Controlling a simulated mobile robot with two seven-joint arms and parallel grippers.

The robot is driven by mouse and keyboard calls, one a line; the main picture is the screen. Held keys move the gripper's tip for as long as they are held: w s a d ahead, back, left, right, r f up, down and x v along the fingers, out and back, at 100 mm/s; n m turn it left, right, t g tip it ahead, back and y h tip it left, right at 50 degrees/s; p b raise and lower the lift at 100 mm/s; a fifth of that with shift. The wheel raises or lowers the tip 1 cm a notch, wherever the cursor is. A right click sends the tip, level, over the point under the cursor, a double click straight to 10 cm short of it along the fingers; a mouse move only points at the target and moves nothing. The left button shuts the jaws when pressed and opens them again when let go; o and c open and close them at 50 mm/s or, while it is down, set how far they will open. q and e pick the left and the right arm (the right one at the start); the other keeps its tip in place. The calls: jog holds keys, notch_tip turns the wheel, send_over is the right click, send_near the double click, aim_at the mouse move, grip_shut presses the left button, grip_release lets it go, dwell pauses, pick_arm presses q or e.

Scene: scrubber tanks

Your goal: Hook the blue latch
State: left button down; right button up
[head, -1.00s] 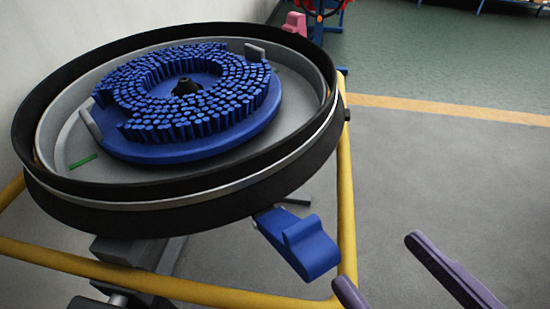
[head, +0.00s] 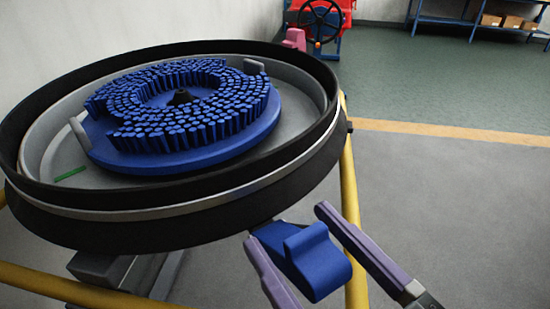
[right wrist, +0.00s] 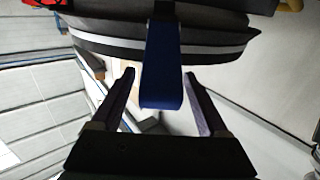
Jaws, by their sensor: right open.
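The blue latch (head: 308,262) hangs out from the lower right rim of the round black tank (head: 120,232) in the head view. My right gripper (head: 284,224) is open, with one purple finger on each side of the latch. In the right wrist view the latch (right wrist: 161,68) stands between the two fingers of my right gripper (right wrist: 160,78), with a gap visible on both sides. My left gripper is in neither view.
A blue brush disc (head: 190,155) lies inside the tank. A yellow frame (head: 350,200) passes close behind the latch and my right gripper. A red machine with a wheel (head: 320,22) and blue shelving (head: 475,25) stand far back. Open grey floor (head: 460,210) lies to the right.

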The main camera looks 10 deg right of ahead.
jog(key=shift+c, duration=0.2)
grip_shut()
dwell(0.5)
dwell(0.8)
